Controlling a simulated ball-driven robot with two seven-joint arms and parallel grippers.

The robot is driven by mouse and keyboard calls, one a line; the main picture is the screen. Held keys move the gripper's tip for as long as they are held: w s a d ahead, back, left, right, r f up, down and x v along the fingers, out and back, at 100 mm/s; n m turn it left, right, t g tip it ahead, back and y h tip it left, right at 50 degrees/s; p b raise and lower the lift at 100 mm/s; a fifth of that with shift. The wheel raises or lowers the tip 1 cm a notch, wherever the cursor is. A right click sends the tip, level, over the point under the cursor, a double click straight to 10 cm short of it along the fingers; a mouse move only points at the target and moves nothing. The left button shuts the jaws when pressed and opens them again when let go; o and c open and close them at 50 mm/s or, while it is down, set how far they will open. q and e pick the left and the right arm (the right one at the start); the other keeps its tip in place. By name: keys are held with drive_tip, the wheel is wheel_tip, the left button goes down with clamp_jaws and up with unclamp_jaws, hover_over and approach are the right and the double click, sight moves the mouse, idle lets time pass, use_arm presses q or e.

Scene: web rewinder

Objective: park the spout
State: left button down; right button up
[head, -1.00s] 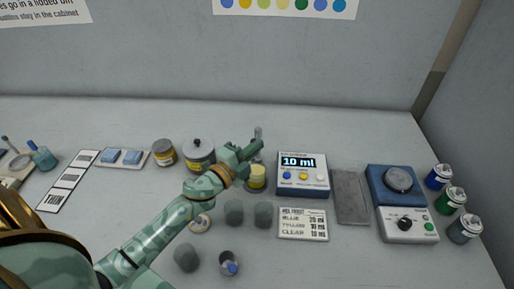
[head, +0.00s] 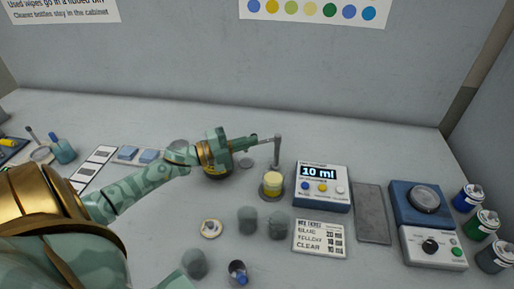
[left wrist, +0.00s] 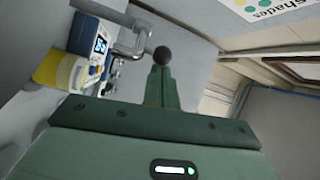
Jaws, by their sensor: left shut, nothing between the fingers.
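The spout (head: 277,152) is a thin grey pipe on an upright post behind a yellow-filled cup (head: 272,182). Its horizontal part reaches left from the post top, towards my left gripper (head: 252,142). The gripper is shut and empty, with its tips at or close to the end of that part. In the left wrist view the shut fingers (left wrist: 160,72) point at a dark round knob (left wrist: 162,56) beside the grey pipe (left wrist: 132,42). I cannot tell whether they touch it. The yellow cup (left wrist: 60,72) shows at the left there. My right gripper is not in view.
The dispenser box (head: 322,187) reading 10 ml stands right of the cup. Grey cups (head: 247,220) and a recipe card (head: 319,238) lie in front. A blue mixer (head: 421,202) and paint cans (head: 468,198) are at right.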

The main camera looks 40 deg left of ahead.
use_arm(q)
drive_tip(key=shift+w+a+b, duration=0.3)
drive_tip(key=shift+w+a, duration=0.15)
drive_tip(key=shift+a, duration=0.4)
drive_tip(key=shift+w+a+b, duration=0.3)
drive_tip(key=shift+w+a, duration=0.15)
drive_tip(key=shift+a, duration=0.4)
